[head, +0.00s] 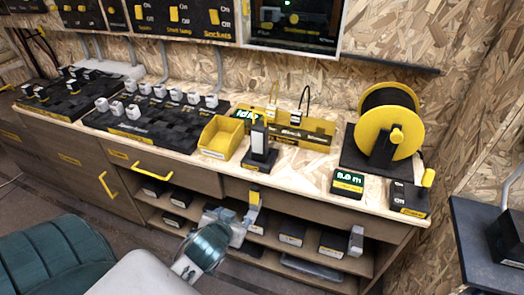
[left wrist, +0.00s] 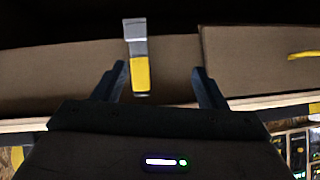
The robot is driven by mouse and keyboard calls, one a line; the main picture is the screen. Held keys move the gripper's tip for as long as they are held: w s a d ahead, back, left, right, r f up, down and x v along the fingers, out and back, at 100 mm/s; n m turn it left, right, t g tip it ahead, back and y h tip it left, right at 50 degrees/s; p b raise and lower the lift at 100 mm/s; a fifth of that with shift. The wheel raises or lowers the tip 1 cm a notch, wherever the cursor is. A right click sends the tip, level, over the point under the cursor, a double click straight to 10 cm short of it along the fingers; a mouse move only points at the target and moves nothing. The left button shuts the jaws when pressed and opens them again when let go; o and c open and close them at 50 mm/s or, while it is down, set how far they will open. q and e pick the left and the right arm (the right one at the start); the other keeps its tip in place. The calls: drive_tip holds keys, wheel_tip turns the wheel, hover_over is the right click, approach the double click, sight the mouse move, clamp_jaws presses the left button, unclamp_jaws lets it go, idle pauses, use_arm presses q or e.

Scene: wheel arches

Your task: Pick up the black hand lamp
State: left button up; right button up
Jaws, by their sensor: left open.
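The black hand lamp (head: 259,146) stands upright on the wooden bench, right of the yellow bin; it is black with a pale light panel facing forward. My left gripper (head: 238,216) is open and empty, in front of the cabinet, below the bench top and lower than the lamp. In the left wrist view, the open fingers (left wrist: 157,82) point at the brown cabinet front. A grey and yellow piece (left wrist: 138,60) shows between them; it also shows in the head view (head: 254,198). I cannot make out the lamp in the left wrist view. My right gripper is not in view.
The yellow bin (head: 221,137) stands left of the lamp. A yellow cable reel (head: 388,125) and a small display box (head: 348,182) stand to its right. The bench top between lamp and display is clear. A green seat (head: 45,262) is at lower left.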

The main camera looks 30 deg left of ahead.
use_arm(q)
drive_tip(key=w+a+r+t, duration=0.2)
drive_tip(key=w+r+t, duration=0.15)
drive_tip(key=r, duration=0.35)
drive_tip(key=t, duration=0.4)
approach(255, 145)
drive_tip(key=d+x, duration=0.1)
drive_tip(key=x, duration=0.2)
drive_tip(key=shift+n, duration=0.4)
drive_tip(key=x, duration=0.2)
drive_tip(key=a+x, duration=0.1)
drive_tip(key=x, duration=0.2)
drive_tip(key=shift+s+p, duration=0.15)
drive_tip(key=shift+p, duration=0.25)
drive_tip(key=x, duration=0.5)
drive_tip(key=shift+w+d+f+p, duration=0.1)
drive_tip(key=shift+w+d+p, duration=0.25)
drive_tip(key=shift+w+a, duration=0.1)
drive_tip(key=shift+w, duration=0.2)
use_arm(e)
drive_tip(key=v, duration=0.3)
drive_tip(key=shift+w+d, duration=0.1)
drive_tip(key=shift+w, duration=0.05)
use_arm(q)
drive_tip(key=shift+c, duration=0.3)
drive_tip(key=c, duration=1.1)
drive_tip(key=shift+c, duration=0.2)
